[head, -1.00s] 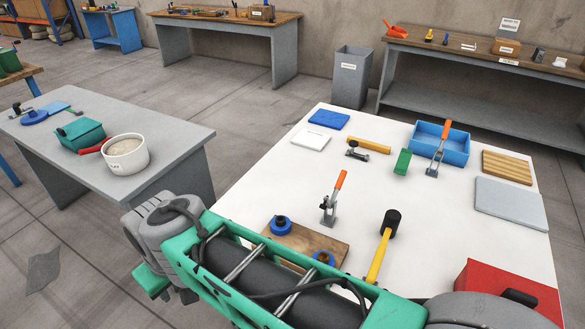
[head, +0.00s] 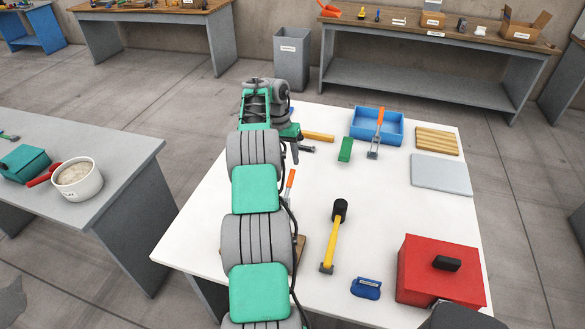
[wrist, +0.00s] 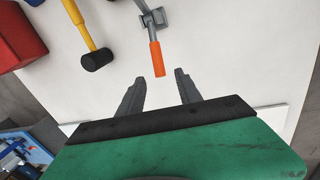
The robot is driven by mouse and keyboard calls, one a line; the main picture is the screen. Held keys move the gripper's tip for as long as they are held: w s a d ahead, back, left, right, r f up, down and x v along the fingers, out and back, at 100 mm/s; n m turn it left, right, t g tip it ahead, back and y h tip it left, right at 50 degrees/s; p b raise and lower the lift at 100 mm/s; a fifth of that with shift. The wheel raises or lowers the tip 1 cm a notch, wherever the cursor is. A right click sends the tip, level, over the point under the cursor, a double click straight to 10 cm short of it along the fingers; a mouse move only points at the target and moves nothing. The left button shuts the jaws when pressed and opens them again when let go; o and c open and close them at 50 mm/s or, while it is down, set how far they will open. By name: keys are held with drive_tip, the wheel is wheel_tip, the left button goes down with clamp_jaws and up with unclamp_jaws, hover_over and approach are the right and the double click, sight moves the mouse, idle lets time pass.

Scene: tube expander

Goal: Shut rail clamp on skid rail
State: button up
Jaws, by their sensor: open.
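A toggle clamp with an orange handle (head: 290,180) stands on the white table, mostly hidden behind my arm in the head view. In the wrist view, its handle (wrist: 157,58) points toward my gripper and its grey metal base (wrist: 153,19) is at the top. My gripper (wrist: 160,84) is open and empty, its fingers spread to either side of the handle's end, apart from it. In the head view, my gripper (head: 295,152) is just beyond the handle. A second orange-handled clamp (head: 374,154) stands by the blue tray. I cannot make out a skid rail.
A yellow-handled mallet (head: 330,245) lies right of the near clamp. A red box (head: 420,280) and a blue object (head: 366,288) are at the front right. The blue tray (head: 396,137), green block (head: 345,149) and grey plate (head: 441,175) lie farther back.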

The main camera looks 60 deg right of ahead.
sight(292, 171)
drive_tip(key=f+b, duration=0.1)
drive_tip(key=f, duration=0.1)
drive_tip(key=s+f+b, duration=0.1)
drive_tip(key=f, duration=0.2)
drive_tip(key=f+b, duration=0.1)
drive_tip(key=f, duration=0.2)
drive_tip(key=shift+s+d+b, duration=0.1)
drive_tip(key=shift+s+b, duration=0.15)
drive_tip(key=shift+b, duration=0.05)
drive_tip(key=shift+c, duration=0.4)
clamp_jaws()
drive_tip(key=shift+d, duration=0.1)
idle(0.4)
